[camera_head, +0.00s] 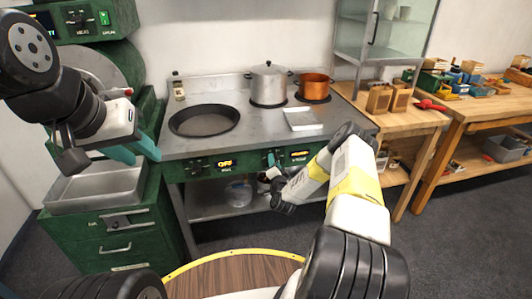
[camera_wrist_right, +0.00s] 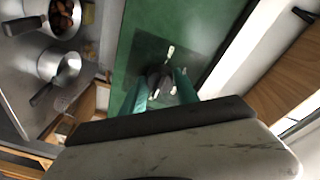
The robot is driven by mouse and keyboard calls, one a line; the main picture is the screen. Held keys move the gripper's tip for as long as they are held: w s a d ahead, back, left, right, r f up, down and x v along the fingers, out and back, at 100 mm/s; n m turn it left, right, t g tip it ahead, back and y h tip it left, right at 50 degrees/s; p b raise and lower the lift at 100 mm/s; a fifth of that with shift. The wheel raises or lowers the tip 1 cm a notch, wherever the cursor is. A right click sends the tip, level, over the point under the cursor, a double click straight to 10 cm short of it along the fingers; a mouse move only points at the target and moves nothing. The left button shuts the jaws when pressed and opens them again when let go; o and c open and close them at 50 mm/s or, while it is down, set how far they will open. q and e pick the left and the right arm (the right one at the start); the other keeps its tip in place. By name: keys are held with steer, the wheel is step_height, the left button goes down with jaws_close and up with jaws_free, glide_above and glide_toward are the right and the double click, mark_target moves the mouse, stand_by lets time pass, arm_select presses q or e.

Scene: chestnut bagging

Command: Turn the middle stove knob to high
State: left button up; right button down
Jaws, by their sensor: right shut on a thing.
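The stove (camera_head: 240,140) has a green front panel (camera_head: 210,172) with dark knobs and small lit orange displays. My right gripper (camera_head: 271,164) is at this panel, right of the left display (camera_head: 225,163). In the right wrist view, my right gripper's teal fingers (camera_wrist_right: 161,90) are shut on a dark stove knob (camera_wrist_right: 157,78) on a dark plate, one finger on each side. A pale mark shows above the knob; its exact setting is unclear. My left gripper (camera_head: 134,154) is open and empty, at the left above a metal tray.
A dark pan (camera_head: 204,120), a steel pot (camera_head: 268,83), a copper pot (camera_head: 314,87) and a white tray (camera_head: 302,118) are on the stove top. A green cabinet with a metal tray (camera_head: 95,187) stands left. A wooden round table (camera_head: 235,270) is in front.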

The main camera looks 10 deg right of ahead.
steer(key=shift+f, duration=0.15)
steer(key=c, duration=0.9)
jaws_free()
steer(key=shift+s, duration=0.1)
steer(key=s, duration=0.7)
steer(key=shift+s+a, duration=0.3)
steer(key=shift+a, duration=0.05)
